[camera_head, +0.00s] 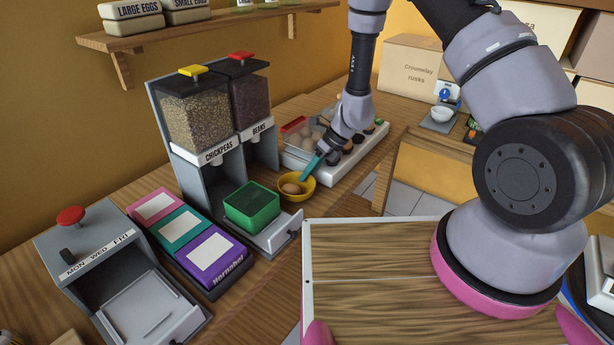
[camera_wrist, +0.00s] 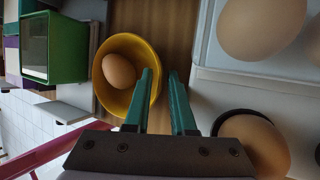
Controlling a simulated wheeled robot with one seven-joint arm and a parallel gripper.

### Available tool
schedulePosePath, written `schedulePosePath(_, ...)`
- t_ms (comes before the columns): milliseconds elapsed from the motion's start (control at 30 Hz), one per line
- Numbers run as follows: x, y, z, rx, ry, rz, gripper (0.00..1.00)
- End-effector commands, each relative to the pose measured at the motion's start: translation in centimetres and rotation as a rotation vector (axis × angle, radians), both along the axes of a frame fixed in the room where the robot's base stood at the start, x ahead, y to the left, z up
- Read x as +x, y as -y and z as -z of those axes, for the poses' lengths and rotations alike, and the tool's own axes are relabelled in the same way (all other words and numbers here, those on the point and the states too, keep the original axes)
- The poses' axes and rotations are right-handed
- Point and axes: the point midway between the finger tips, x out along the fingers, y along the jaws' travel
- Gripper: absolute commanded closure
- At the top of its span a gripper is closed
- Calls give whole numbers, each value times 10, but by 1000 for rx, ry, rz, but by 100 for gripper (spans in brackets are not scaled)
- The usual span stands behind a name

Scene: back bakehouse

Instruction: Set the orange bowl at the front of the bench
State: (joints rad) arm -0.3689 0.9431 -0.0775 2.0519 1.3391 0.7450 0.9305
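The orange bowl (camera_head: 307,192) is yellow-orange, stands upright on the wooden bench and holds one brown egg (camera_head: 291,188). In the wrist view the bowl (camera_wrist: 103,92) lies left of centre, with the egg (camera_wrist: 119,71) against its left side. My gripper (camera_head: 305,177) has teal fingers and reaches down at the bowl's far right side. In the wrist view my gripper (camera_wrist: 161,76) has its left finger over the bowl's inside and its right finger outside. The rim passes between them with a visible gap to the right finger.
A green box (camera_head: 252,207) in the dispenser stand (camera_head: 279,236) is just left of the bowl. A white egg tray (camera_head: 345,165) is close on the right. Coloured cards (camera_head: 180,229) and a grey MON WED FRI unit (camera_head: 100,265) stand further left.

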Motion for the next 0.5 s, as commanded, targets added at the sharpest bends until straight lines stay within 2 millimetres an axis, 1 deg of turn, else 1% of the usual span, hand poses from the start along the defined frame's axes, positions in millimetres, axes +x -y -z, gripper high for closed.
schedulePosePath(300,7,37,-57,1,4,4,77)
schedulePosePath(500,9,55,-83,1,2,3,77)
